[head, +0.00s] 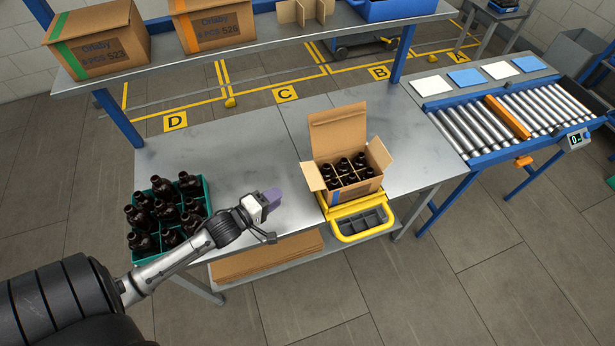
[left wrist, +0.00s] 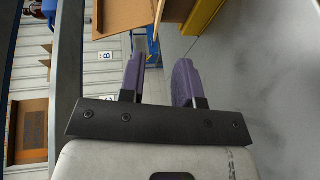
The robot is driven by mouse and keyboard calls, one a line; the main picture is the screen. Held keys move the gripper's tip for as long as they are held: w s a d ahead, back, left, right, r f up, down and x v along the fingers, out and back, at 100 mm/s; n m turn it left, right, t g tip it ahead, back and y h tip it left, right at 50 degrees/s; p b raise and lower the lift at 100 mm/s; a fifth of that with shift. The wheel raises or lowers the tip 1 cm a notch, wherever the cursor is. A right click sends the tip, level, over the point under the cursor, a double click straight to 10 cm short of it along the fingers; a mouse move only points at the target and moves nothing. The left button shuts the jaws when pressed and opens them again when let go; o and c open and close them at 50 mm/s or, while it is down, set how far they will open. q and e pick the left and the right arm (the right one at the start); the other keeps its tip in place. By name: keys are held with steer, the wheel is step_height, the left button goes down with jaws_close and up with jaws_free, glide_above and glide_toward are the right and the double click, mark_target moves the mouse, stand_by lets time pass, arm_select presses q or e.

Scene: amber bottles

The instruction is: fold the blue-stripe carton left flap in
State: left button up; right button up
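The blue-stripe carton (head: 357,191) stands on the bench in a yellow holder (head: 352,205), with dark bottles in its divider cells. Its left flap (head: 312,177) sticks outward to the left. The back flap (head: 338,127) stands up and the right flap (head: 379,154) leans outward. My left gripper (head: 272,196) is left of the carton, apart from the left flap, over the bench's front part. In the left wrist view its purple fingers (left wrist: 158,72) are apart with nothing between them, and cardboard (left wrist: 128,13) shows beyond them. My right gripper is not in view.
A green crate (head: 207,193) of several amber bottles stands left of my gripper. A shelf (head: 260,52) with cartons hangs above the bench's back. A roller conveyor (head: 505,120) is at right. The bench middle (head: 240,150) is clear.

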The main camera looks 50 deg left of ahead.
mark_target(307, 177)
arm_select(q)
steer(key=w, duration=0.4)
steer(key=w+f, duration=0.1)
steer(key=w, duration=0.3)
steer(key=w+f, duration=0.1)
steer(key=w, duration=0.4)
steer(key=shift+d+f+b, duration=0.15)
steer(key=shift+f+b, duration=0.05)
steer(key=shift+b, duration=0.1)
steer(key=shift+c, duration=0.4)
jaws_close()
